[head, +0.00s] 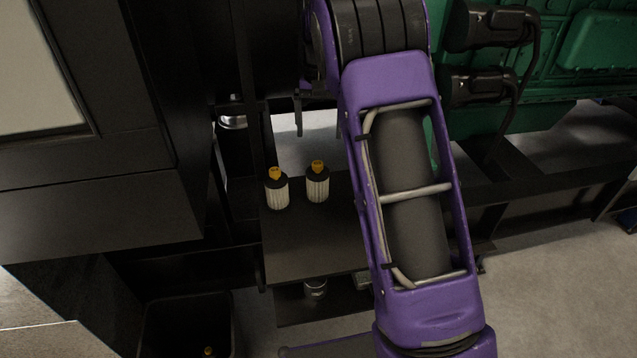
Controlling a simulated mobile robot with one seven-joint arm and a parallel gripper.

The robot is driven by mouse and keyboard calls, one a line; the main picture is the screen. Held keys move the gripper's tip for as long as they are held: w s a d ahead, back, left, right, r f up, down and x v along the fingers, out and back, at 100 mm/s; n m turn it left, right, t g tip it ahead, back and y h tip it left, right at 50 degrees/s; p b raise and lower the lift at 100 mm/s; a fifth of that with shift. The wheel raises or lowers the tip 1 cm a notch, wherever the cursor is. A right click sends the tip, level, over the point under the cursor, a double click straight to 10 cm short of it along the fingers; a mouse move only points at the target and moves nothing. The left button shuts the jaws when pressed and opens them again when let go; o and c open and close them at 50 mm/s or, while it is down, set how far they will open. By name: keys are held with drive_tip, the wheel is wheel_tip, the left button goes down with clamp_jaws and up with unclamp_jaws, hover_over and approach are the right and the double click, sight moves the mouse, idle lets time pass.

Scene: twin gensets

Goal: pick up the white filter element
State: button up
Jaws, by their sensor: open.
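Two filter elements stand upright on a dark shelf (310,240). Each has a white pleated body, a black collar and an orange-yellow cap. The left filter element (278,194) and the right filter element (318,188) look alike and stand a small gap apart. My gripper (318,134) is partly hidden behind my purple arm. Its thin dark fingers point down and are apart, with nothing seen between them. In the picture it is just above the right filter element; its true height and distance from it are hard to tell.
A dark cabinet (110,200) stands close on the left. A black bin (185,320) at the lower left holds something with an orange top. A green genset (560,70) is at the upper right. My arm hides the shelf's right part.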

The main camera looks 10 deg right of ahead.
sight(318, 174)
wheel_tip(318, 174, down, 15)
drive_tip(key=shift+w+a+r+b, duration=0.15)
drive_tip(key=shift+r+b, duration=0.05)
drive_tip(key=shift+b, duration=0.35)
drive_tip(key=shift+c, duration=0.2)
drive_tip(key=c, duration=1.2)
